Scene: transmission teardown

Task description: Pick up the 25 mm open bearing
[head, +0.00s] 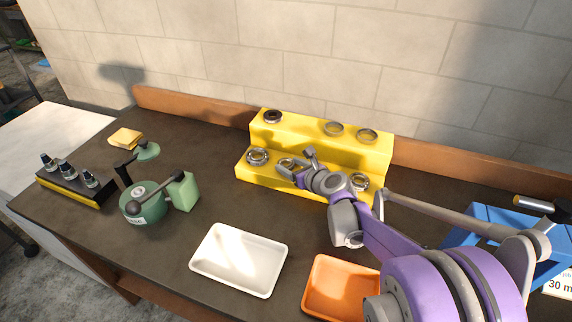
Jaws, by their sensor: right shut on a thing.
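A yellow two-step rack (330,151) at the back of the bench holds several ring-shaped bearings. My right gripper (299,168) reaches over the lower step from the right and is shut on a bearing (286,163) near the middle of that step. I cannot tell whether the bearing is lifted off the step. Other bearings on the lower step are at the left (257,156) and right (361,182). The upper step holds a dark-centred bearing (272,116) and two rings (334,128) (367,135). Size marks are too small to read. My left gripper is out of view.
A white tray (238,260) and an orange tray (340,290) lie at the front. A green oil can (146,203), a black-and-yellow bottle holder (75,186) and a yellow sponge (125,138) are at left. A blue stand (490,222) is at right.

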